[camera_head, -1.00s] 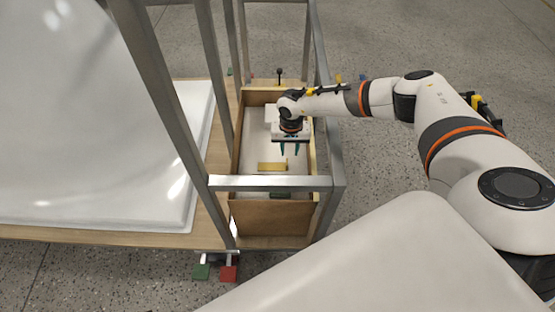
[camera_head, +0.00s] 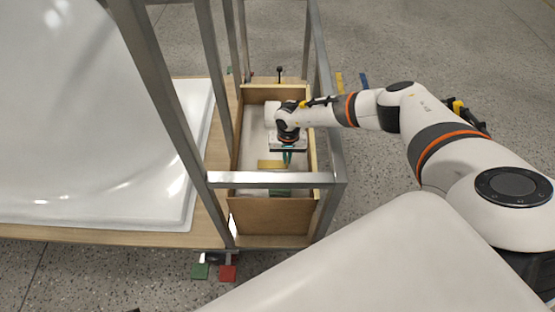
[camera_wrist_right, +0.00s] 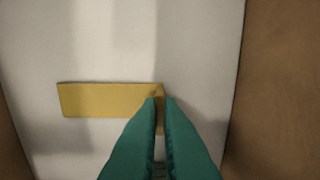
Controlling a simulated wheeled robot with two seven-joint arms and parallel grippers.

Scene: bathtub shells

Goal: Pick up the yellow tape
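The yellow tape (camera_head: 266,164) is a flat strip on the pale floor of a wooden box. It also shows in the right wrist view (camera_wrist_right: 105,100), lying across the floor. My right gripper (camera_head: 287,160) reaches down into the box at the tape's right end. In the right wrist view its two teal fingers (camera_wrist_right: 160,98) are close together, with a narrow yellow part of the tape between them. The fingers hide some of that end. The tape still looks low, at the box floor. My left gripper is not in view.
The wooden box (camera_head: 272,215) has walls close around my right gripper. A grey metal frame (camera_head: 270,181) stands around the box, with a bar crossing in front. A large white tub shell (camera_head: 90,205) lies at left. A dark green item (camera_head: 280,192) is near the box's front wall.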

